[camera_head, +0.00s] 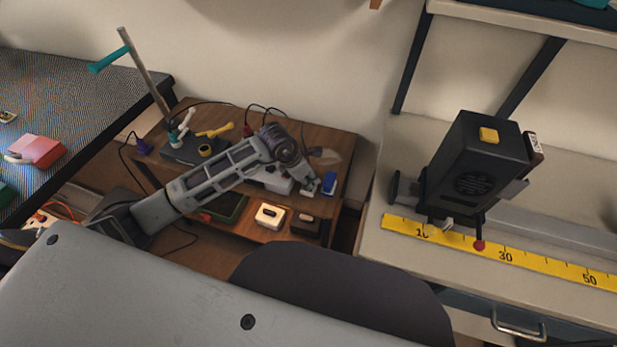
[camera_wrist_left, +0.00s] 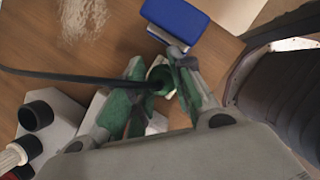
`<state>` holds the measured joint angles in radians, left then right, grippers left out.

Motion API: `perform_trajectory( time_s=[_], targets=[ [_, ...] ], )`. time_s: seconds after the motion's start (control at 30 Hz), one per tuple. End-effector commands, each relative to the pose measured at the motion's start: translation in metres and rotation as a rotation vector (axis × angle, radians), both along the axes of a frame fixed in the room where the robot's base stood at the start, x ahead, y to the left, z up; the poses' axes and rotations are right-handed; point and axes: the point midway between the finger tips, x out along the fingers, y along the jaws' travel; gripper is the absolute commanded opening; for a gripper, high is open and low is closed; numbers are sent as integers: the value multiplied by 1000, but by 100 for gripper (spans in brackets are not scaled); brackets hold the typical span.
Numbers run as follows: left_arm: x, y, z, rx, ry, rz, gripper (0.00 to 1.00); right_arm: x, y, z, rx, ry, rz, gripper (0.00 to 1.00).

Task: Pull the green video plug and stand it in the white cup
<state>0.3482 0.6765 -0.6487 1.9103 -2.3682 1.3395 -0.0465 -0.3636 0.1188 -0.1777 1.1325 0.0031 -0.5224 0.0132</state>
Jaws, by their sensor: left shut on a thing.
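My left gripper (camera_head: 312,186) is over the right part of the wooden table, beside a small blue block. In the left wrist view its green-padded fingers (camera_wrist_left: 155,85) are shut on the dark green plug (camera_wrist_left: 160,78), which has a black cable running off to the left. A pale, whitish piece shows right around and behind the plug between the fingers; it may be the white cup, but the fingers hide most of it. I cannot tell whether the plug is inside it or above it. My right gripper is not in view.
The blue block (camera_head: 329,183) stands close to the gripper, also in the left wrist view (camera_wrist_left: 176,19). Black round sockets on a white block (camera_wrist_left: 36,116) lie left. A lower shelf holds a white box (camera_head: 270,215). A bench with a yellow ruler (camera_head: 505,256) is at right.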

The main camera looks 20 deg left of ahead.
Motion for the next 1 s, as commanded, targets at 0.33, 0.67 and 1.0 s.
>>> perform_trajectory(
  time_s=[0.33, 0.67, 1.0],
  targets=[
    [0, 0, -3, 0, 0, 0, 0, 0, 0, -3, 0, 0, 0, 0],
    [0, 0, -6, 0, 0, 0, 0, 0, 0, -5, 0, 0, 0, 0],
    [0, 0, -9, 0, 0, 0, 0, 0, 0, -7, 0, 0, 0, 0]
  ],
)
